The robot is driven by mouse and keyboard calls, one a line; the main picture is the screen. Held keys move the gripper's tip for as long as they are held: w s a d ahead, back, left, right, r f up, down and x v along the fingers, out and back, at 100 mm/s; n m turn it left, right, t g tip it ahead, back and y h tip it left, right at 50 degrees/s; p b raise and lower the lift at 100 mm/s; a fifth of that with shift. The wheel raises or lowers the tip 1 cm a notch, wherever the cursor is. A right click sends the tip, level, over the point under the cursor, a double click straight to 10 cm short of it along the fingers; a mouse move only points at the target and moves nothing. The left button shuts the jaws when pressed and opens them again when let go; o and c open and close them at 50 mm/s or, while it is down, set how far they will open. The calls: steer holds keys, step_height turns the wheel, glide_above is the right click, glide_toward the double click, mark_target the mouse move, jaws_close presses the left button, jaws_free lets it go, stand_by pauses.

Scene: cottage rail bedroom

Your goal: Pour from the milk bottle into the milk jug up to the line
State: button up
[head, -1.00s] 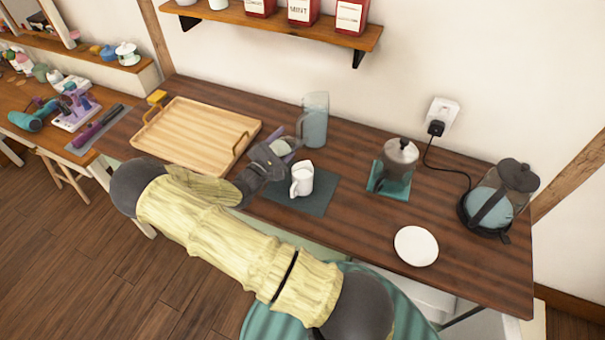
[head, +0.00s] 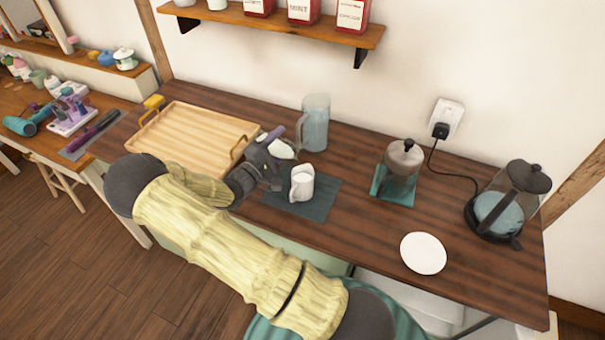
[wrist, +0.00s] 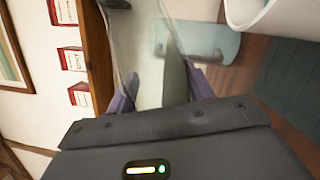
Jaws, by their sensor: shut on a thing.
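My gripper (head: 272,148) is shut on the milk bottle (head: 284,150), whose pale end shows just above and left of the jug in the head view. In the wrist view the clear bottle with whitish contents (wrist: 145,60) sits between my purple fingers (wrist: 163,92). Its exact tilt is hard to tell, and my gripper hides part of it. The white milk jug (head: 302,185) stands upright on a dark mat (head: 318,205); its rim shows at the top right of the wrist view (wrist: 270,12). The fill line and any stream are not visible.
A clear pitcher (head: 315,125) stands behind the jug. A wooden tray (head: 190,135) lies to the left. A moka-type pot (head: 402,165) on a teal mat, a white plate (head: 423,254) and a kettle (head: 510,200) stand to the right. A shelf (head: 280,25) hangs above.

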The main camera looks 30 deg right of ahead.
steer(key=shift+r+m, duration=0.7)
steer(key=shift+m, duration=0.3)
step_height(320, 180, down, 4)
steer(key=n, duration=0.2)
steer(key=n+p, duration=0.1)
steer(key=n, duration=0.2)
steer(key=shift+s+d+r+n+t+y, duration=0.1)
steer(key=shift+s+n+t+y, duration=0.05)
steer(key=shift+n+t+y, duration=0.15)
steer(key=shift+s+f, duration=0.15)
steer(key=shift+f, duration=0.05)
steer(key=shift+s+r+n+p, duration=0.1)
steer(key=shift+r+n+p, duration=0.2)
steer(key=shift+n+p, duration=0.35)
